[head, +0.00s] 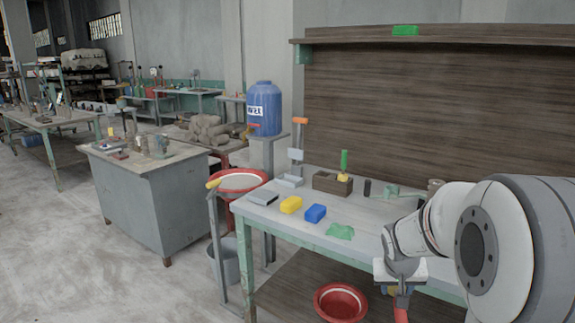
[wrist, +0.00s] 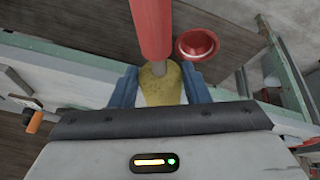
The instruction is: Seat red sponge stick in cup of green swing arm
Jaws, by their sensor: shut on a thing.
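My gripper (head: 399,280) hangs in front of the bench's front edge in the head view. In the wrist view, its two blue fingers (wrist: 160,88) are shut on the red sponge stick (wrist: 151,27). The stick's yellow sponge end (wrist: 158,88) lies between the fingers, and its red handle runs away from the gripper. In the head view, a short piece of the red handle (head: 401,309) shows below the gripper. A pale green bracket-like thing (head: 386,191) on the bench may be the green swing arm. I cannot make out its cup, and my arm is close in front of it.
The bench (head: 262,220) holds a yellow block (head: 291,205), a blue block (head: 315,213), a green cloth (head: 340,231) and a wooden box (head: 325,183). A red basin (head: 340,303) sits below and also shows in the wrist view (wrist: 197,44). Floor at left is open.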

